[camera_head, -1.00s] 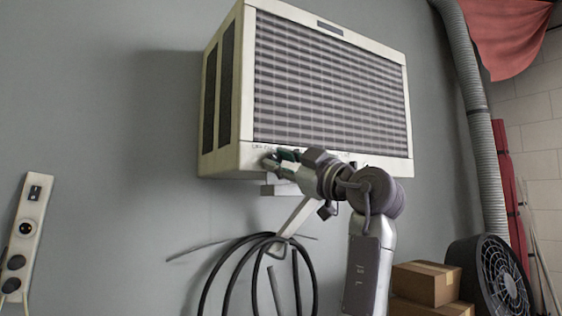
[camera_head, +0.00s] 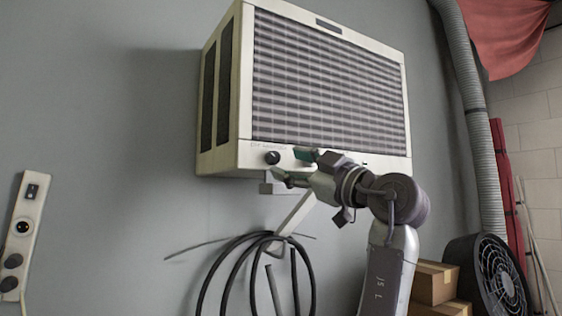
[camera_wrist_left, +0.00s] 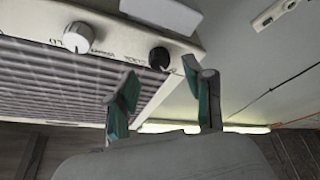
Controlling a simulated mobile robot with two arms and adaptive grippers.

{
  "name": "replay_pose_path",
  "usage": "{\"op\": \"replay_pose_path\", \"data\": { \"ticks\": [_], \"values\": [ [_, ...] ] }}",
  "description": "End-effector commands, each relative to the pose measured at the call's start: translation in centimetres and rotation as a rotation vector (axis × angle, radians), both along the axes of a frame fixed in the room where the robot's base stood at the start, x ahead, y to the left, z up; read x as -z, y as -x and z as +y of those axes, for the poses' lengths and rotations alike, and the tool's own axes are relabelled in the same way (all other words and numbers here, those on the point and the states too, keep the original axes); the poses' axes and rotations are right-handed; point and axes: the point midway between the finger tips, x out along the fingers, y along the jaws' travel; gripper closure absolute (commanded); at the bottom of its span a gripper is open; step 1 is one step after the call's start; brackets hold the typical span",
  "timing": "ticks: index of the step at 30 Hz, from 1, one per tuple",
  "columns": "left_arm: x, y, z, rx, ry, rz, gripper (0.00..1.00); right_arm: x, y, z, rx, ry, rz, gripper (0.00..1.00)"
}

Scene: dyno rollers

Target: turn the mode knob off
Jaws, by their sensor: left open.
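A black knob (camera_head: 272,157) sits at the left end of the cream front strip under the grille of the wall unit (camera_head: 405,165). The black knob also shows in the left wrist view (camera_wrist_left: 159,57), beside a silver-white knob (camera_wrist_left: 78,37). Small print stands near both; I cannot read which is the mode knob or the black knob's exact setting. My left gripper (camera_head: 290,164) is open and empty just right of the black knob, not touching it. In the left wrist view its green-padded fingers (camera_wrist_left: 165,98) are spread apart below the black knob. The silver-white knob is hidden in the head view.
A bracket (camera_head: 297,212) and coiled black cable (camera_head: 232,270) hang below the unit. An outlet strip (camera_head: 25,225) is on the wall at left. Boxes (camera_head: 432,285), a fan (camera_head: 490,275) and a ribbed duct (camera_head: 480,150) stand at right.

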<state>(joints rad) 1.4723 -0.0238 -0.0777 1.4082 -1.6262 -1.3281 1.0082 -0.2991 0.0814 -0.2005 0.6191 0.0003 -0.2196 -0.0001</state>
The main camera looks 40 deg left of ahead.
Motion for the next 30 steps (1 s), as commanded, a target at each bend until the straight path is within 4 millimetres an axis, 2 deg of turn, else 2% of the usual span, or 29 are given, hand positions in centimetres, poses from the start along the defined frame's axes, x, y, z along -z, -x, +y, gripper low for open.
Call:
{"op": "replay_pose_path", "data": {
  "ticks": [1, 6, 12, 18, 30],
  "values": [
    [0.4, 0.0, -1.2, 0.003, -0.002, 0.001, 0.47, 0.0, 0.0, 0.0, 0.0, 0.0, 0.0, 0.6],
    [1.5, 0.1, -4.6, 0.004, -0.001, 0.001, 0.47, 0.0, 0.0, 0.1, 0.001, -0.001, 0.0, 0.6],
    [2.3, 0.3, -7.1, 0.002, -0.001, -0.001, 0.47, 0.0, 0.0, 0.1, 0.001, -0.001, 0.0, 0.6],
    [2.6, 0.3, -7.7, 0.0, 0.0, -0.001, 0.47, 0.0, 0.0, 0.1, 0.001, -0.001, 0.0, 0.6],
    [2.6, 0.3, -7.7, 0.001, -0.001, -0.001, 0.47, 0.0, 0.0, 0.1, 0.001, -0.001, 0.0, 0.6]
  ]
}}
